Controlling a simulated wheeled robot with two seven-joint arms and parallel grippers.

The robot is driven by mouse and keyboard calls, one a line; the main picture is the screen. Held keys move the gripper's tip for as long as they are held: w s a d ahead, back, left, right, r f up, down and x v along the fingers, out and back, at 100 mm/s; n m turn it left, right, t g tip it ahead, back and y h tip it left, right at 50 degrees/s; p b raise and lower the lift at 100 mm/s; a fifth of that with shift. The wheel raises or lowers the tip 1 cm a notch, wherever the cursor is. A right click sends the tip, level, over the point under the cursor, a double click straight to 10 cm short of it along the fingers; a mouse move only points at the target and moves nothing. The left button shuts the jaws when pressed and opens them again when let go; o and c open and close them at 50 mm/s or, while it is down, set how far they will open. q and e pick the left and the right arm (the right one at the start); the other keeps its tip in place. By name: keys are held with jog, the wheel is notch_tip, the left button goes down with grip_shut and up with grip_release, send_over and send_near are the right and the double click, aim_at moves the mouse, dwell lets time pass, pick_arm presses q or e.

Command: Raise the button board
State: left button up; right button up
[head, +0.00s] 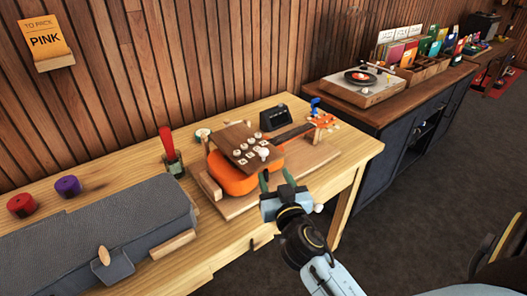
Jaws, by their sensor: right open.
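The button board (233,134) is a brown wooden panel with several small white buttons and a larger round pale knob at its near edge. It sits over the body of an orange ukulele (236,184) and covers part of it. I cannot tell whether the two touch. My right gripper (276,178) is open, with its fingers pointing up just below the knob end of the board. Nothing shows between the fingers. My left gripper is not in view.
The ukulele lies on a wooden base (313,160) on the workbench (95,178). A grey case (90,240), red and purple pots (68,187) and a red-handled tool (167,142) stand left. A black box (287,116) stands behind. A turntable (360,84) is on the cabinet.

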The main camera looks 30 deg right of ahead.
aim_at(265, 155)
jog(key=x, duration=1.1)
jog(key=shift+w+d+f+p, duration=0.1)
jog(key=shift+w+p, duration=0.1)
jog(key=shift+p, duration=0.1)
grip_shut()
